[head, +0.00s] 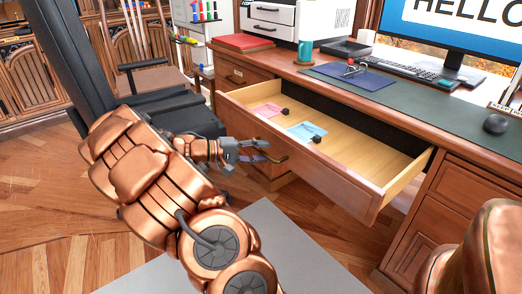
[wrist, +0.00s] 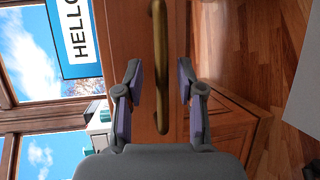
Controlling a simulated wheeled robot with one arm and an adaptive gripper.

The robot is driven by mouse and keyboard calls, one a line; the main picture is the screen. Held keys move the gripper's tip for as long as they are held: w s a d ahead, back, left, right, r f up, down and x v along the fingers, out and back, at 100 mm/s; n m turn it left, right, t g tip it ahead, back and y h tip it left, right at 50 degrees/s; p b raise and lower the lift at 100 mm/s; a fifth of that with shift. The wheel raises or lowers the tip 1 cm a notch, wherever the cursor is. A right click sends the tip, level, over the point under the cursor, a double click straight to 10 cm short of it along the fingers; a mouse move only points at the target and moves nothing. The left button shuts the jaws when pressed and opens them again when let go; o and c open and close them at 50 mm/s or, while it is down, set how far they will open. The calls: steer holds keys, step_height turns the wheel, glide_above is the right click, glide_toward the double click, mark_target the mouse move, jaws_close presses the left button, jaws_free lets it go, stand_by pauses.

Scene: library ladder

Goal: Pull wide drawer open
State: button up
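The wide drawer (head: 345,188) under the desk top stands pulled out in the head view, its pale wooden inside showing. A pink paper (head: 267,110) and a blue paper (head: 306,132), each with a small black object, lie in it. My gripper (head: 254,150) is at the drawer's front, by its handle. In the wrist view, the brass handle (wrist: 159,45) runs between the two fingers of my gripper (wrist: 161,92). The fingers are apart, with a visible gap on each side of the handle. The handle is mostly hidden by my gripper in the head view.
The desk (head: 465,137) carries a monitor (head: 455,35), keyboard (head: 407,65), mouse (head: 495,124) and teal mug (head: 305,50). A chair (head: 155,85) stands left of the drawer, close behind my arm. Wooden floor (head: 60,215) is clear at the left.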

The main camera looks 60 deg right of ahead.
steer(key=v, duration=1.1)
steer(key=shift+w, duration=0.25)
steer(key=shift+a+r, duration=0.15)
steer(key=s+a+r+n+t+y+p, duration=0.1)
steer(key=s+a+r+t+y+p, duration=0.15)
steer(key=a+r+p, duration=0.35)
steer(key=s+a+r+n+t+y+p, duration=0.1)
steer(key=s+a+r+p, duration=0.35)
steer(key=r+p, duration=0.45)
steer(key=s+a+r+n+t+y+p, duration=0.3)
steer(key=a+r+p, duration=0.5)
steer(key=a+p, duration=0.3)
steer(key=s+a+r+n+t+y+p, duration=0.3)
steer(key=s+a+r+p, duration=0.3)
steer(key=a, duration=0.9)
step_height(320, 180, up, 3)
steer(key=y+p, duration=0.1)
steer(key=p, duration=0.4)
steer(key=shift+n+p, duration=0.3)
steer(key=shift+n, duration=0.1)
steer(key=shift+s+d+t, duration=0.15)
steer(key=shift+d+t, duration=0.05)
steer(key=shift+t, duration=0.05)
